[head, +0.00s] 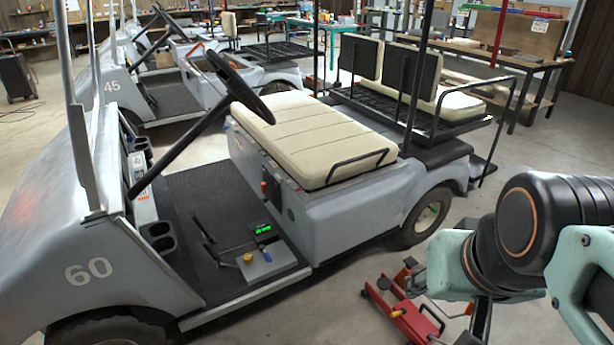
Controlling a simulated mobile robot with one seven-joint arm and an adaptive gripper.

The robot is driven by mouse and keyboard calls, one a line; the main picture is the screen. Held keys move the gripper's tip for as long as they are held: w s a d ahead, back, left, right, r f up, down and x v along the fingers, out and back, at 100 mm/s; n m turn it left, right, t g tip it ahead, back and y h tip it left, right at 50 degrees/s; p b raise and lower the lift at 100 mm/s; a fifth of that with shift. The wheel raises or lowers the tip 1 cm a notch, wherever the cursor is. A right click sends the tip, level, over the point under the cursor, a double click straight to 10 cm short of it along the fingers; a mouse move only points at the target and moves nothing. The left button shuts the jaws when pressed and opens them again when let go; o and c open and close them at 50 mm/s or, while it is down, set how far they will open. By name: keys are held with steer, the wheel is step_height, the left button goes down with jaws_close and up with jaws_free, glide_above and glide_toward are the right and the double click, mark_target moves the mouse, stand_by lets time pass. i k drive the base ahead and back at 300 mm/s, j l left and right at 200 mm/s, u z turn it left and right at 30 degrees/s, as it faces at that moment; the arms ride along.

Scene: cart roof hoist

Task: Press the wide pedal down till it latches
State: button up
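A golf cart numbered 60 (88,269) stands in front of me. On its dark floor mat (180,190), dark pedal-like pieces (207,238) rise at a slant beside a small grey box (262,266) with a yellow and a blue knob. I cannot tell which piece is the wide pedal, nor whether any is latched. My gripper (480,322) is at the lower right, outside the cart and well apart from the pedals. Its dark end points down and is partly cut off by the frame's bottom edge, so its opening is unclear.
A red floor jack (405,312) lies on the floor beside my gripper. The cart's steering wheel (236,83), cream seat (310,138) and side posts stand around the floor well. The cart's near side is open. Another cart (170,95) and workbenches are behind.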

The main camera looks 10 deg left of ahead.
mark_target(205, 243)
steer(key=i+l, duration=0.3)
steer(key=i+l+u, duration=0.15)
steer(key=u, duration=0.15)
steer(key=i+l+u, duration=0.35)
steer(key=u, duration=1.1)
steer(key=i+l+u, duration=0.1)
steer(key=i, duration=0.45)
steer(key=i+l+u, duration=0.1)
steer(key=i, duration=0.45)
steer(key=k+u, duration=0.15)
steer(key=i+l+z, duration=0.2)
steer(key=i+j, duration=0.05)
steer(key=j, duration=0.05)
